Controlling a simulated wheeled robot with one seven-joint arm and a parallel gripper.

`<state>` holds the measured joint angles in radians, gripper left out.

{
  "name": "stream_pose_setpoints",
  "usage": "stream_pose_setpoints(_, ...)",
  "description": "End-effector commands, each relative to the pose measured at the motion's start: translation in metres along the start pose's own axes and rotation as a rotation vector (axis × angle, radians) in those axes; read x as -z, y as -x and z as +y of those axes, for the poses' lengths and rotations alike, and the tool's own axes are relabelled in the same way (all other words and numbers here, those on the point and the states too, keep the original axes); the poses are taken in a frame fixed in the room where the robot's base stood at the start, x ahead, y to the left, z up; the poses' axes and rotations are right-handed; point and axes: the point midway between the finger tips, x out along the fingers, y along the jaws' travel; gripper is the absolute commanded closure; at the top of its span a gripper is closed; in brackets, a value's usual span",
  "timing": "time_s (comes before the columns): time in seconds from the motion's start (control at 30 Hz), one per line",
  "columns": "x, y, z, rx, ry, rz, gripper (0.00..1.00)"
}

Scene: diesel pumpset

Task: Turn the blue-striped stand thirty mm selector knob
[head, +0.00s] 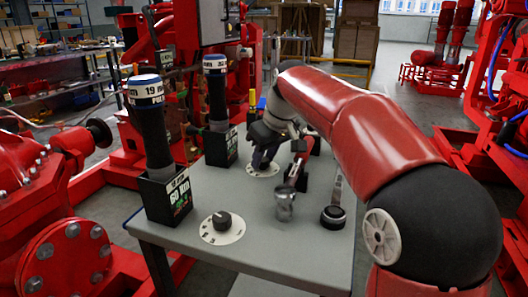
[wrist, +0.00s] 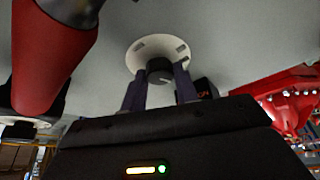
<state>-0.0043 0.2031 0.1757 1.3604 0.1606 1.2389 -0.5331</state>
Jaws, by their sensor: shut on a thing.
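The far selector knob is a dark knob on a round white dial (head: 262,170), beside the far black stand (head: 217,115). That stand has a white-and-blue band at its top; its number is too small to read surely. In the wrist view the knob (wrist: 160,68) sits at the middle of its white dial (wrist: 143,47). My gripper (head: 264,158) comes down over this knob, its two dark fingers on either side of it, shut on it. In the head view the gripper mostly hides the knob.
A near black stand (head: 155,140), banded blue and white and marked 19 mm, stands by a second knob (head: 222,221). A metal socket (head: 285,205) and a dark round-ended tool (head: 333,217) lie near my arm. The grey table's (head: 280,255) front is clear.

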Motion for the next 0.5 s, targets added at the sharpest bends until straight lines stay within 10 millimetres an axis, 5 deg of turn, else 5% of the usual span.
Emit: stream_pose_setpoints(0.5, 0.0008, 0.0005, 0.0005, 0.025, 0.065, 0.003, 0.93)
